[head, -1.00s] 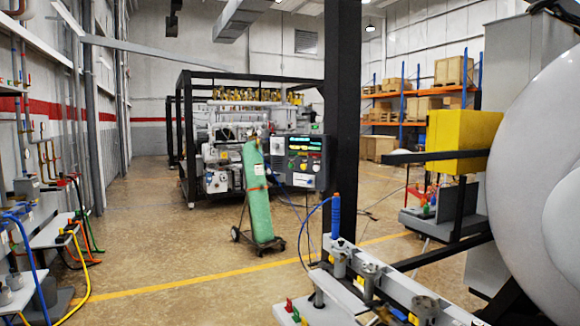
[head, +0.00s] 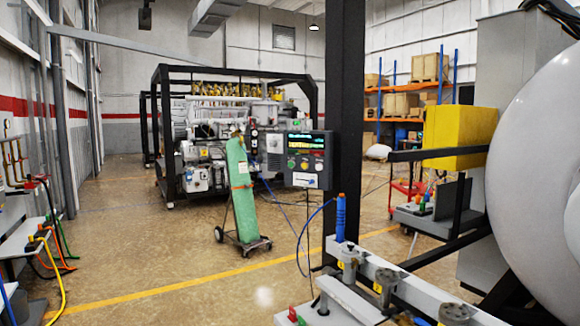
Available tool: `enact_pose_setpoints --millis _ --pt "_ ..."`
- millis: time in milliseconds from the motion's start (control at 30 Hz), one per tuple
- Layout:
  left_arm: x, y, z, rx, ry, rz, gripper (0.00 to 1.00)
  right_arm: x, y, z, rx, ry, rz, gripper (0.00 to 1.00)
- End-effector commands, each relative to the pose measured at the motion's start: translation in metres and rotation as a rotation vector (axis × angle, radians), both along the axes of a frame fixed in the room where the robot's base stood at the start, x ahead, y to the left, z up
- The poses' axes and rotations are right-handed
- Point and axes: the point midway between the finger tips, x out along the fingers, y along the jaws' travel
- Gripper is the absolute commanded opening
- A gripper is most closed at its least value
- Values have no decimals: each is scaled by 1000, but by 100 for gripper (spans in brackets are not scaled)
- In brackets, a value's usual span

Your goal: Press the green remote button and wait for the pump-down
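A dark control panel (head: 307,159) with a lit display and several coloured buttons is mounted on the left side of the black post (head: 349,110). A green button (head: 291,164) shows at the left of its button row; the exact labels are too small to read. Neither of my grippers is in the head view, so nothing is seen touching the panel.
A green gas cylinder (head: 239,190) stands on a wheeled cart left of the panel. A black-framed pump skid (head: 215,145) is behind it. A large white furnace door (head: 540,170) and yellow block (head: 459,138) fill the right. Open floor (head: 150,230) lies at left.

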Motion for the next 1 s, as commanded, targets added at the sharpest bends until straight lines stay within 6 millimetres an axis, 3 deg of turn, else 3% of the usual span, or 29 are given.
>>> enact_pose_setpoints --millis 100,1000 --pt "-1 0 -1 -1 2 0 28 0 -1 0 -1 0 0 71" --pt "-1 1 -1 2 3 2 28 1 -1 0 -3 -1 -1 0"
